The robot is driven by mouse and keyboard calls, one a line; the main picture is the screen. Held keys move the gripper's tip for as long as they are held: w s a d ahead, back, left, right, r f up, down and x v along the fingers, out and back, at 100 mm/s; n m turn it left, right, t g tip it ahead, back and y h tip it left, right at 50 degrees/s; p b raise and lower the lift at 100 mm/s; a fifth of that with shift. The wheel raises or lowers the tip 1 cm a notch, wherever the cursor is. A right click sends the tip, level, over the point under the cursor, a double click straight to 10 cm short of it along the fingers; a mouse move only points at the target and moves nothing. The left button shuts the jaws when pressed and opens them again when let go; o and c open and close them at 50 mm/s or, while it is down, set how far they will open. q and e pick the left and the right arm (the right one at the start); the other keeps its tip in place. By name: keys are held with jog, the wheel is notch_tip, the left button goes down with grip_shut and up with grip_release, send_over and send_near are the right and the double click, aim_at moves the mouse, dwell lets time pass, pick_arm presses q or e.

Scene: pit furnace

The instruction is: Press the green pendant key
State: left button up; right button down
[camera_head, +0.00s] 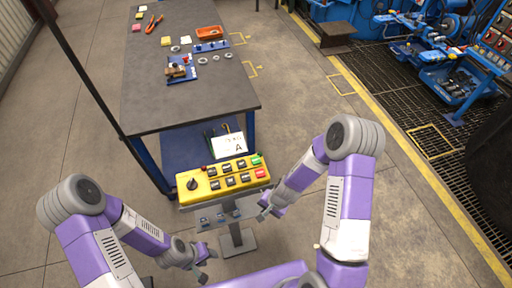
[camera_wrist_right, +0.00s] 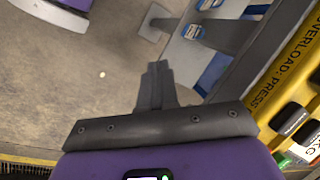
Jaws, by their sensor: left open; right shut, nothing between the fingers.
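The yellow pendant box (camera_head: 222,181) sits on a stand in front of the dark workbench. It has a black knob at its left and two rows of keys, mostly black. The green key (camera_head: 256,161) is at the far right end of the upper row, above a red key (camera_head: 261,173). My right gripper (camera_head: 264,214) is shut and empty, just below the box's right end and apart from the green key. In the right wrist view its fingers (camera_wrist_right: 157,70) point past the box, whose yellow face (camera_wrist_right: 295,75) shows at the right. My left gripper (camera_head: 206,266) is open and empty, low in front.
The workbench (camera_head: 180,110) holds an orange bin (camera_head: 208,32), metal rings, a blue fixture and hand tools. A white sheet (camera_head: 228,145) marked A stands behind the box. Blue machinery (camera_head: 440,50) stands at the back right. The floor right of my right arm is clear.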

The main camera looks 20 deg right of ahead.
pick_arm(q)
notch_tip(320, 180, up, 3)
jog(key=shift+r+p, duration=0.1)
jog(key=shift+p, duration=0.65)
pick_arm(e)
jog(key=w+d+r+m+t+y, duration=0.2)
jog(key=w+r+m+t, duration=0.3)
jog(key=w+r, duration=1.2)
notch_tip(320, 180, up, 4)
jog(key=m, duration=0.4)
jog(key=shift+w+f+y, duration=0.25)
jog(key=shift+w+y, duration=0.1)
jog(key=shift+y, duration=0.05)
jog(key=shift+f, duration=0.15)
jog(key=b, duration=0.7)
send_over(258, 161)
notch_tip(258, 161, down, 8)
jog(key=shift+r, duration=0.15)
pick_arm(q)
notch_tip(258, 161, down, 8)
jog(key=b, duration=0.1)
pick_arm(e)
jog(key=shift+f, duration=0.5)
pick_arm(q)
jog(key=shift+f+b, duration=0.55)
pick_arm(e)
jog(key=shift+f, duration=0.4)
